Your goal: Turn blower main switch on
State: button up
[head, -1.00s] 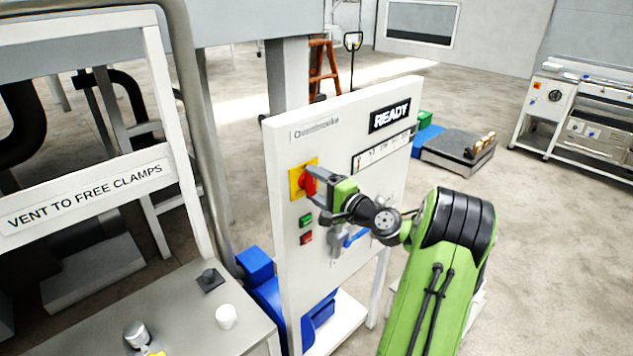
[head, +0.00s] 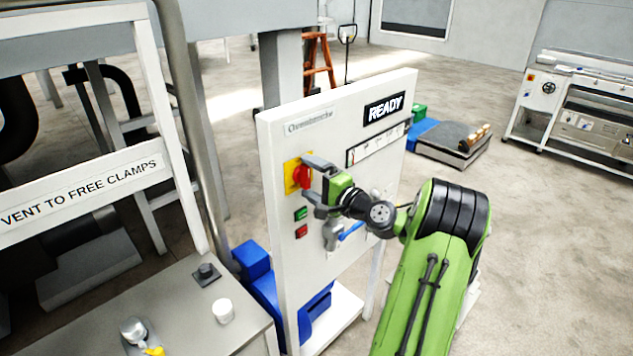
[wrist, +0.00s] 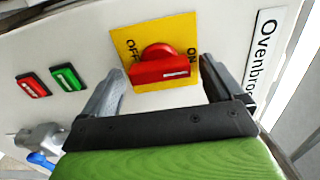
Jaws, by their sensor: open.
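The blower main switch is a red rotary knob (wrist: 163,66) on a yellow plate (wrist: 184,33) marked OFF and ON, on the white panel. In the head view the knob (head: 303,176) is partly hidden by my gripper. In the wrist view the white mark on the knob is at its right end, on the ON side of the plate. My gripper (wrist: 162,88) is open, with one finger on each side of the knob. I cannot tell whether either finger touches it. In the head view my gripper (head: 312,178) is right at the plate.
A green button (wrist: 67,78) and a red button (wrist: 33,85) sit beside the plate. A valve with a blue handle (head: 351,231) is below my gripper. A grey table (head: 180,290) stands at left.

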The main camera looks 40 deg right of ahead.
jog(key=s+b, duration=0.3)
jog(key=s, duration=1.2)
jog(key=shift+s+d, duration=0.25)
jog(key=shift+s, duration=0.15)
jog(key=shift+w, duration=0.1)
